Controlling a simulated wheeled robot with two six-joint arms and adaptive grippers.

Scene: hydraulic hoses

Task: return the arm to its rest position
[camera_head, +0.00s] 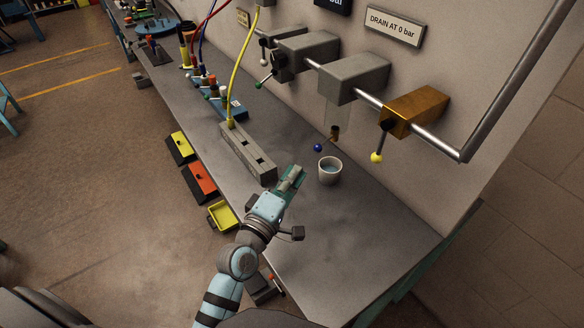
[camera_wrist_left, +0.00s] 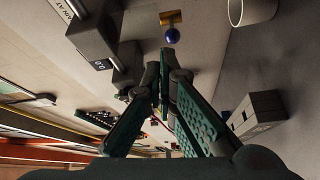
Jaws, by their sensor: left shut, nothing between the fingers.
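My left arm comes in from the bottom of the head view, and its left gripper (camera_head: 293,176) is over the grey workbench (camera_head: 340,240). The fingers are shut with nothing between them. The gripper is between the grey block with slots (camera_head: 247,155) and the white cup (camera_head: 329,171), apart from the cup as far as I can tell. In the left wrist view the shut gripper (camera_wrist_left: 165,58) points toward the wall fittings. My right gripper is not in view.
Grey valve blocks (camera_head: 353,79) and a brass block (camera_head: 414,111) sit on a wall pipe, with a blue-knobbed lever (camera_head: 318,147) below. A yellow hose (camera_head: 237,80) runs down to the slotted block. Open bins (camera_head: 222,215) hang at the bench's left edge. The bench's front right is clear.

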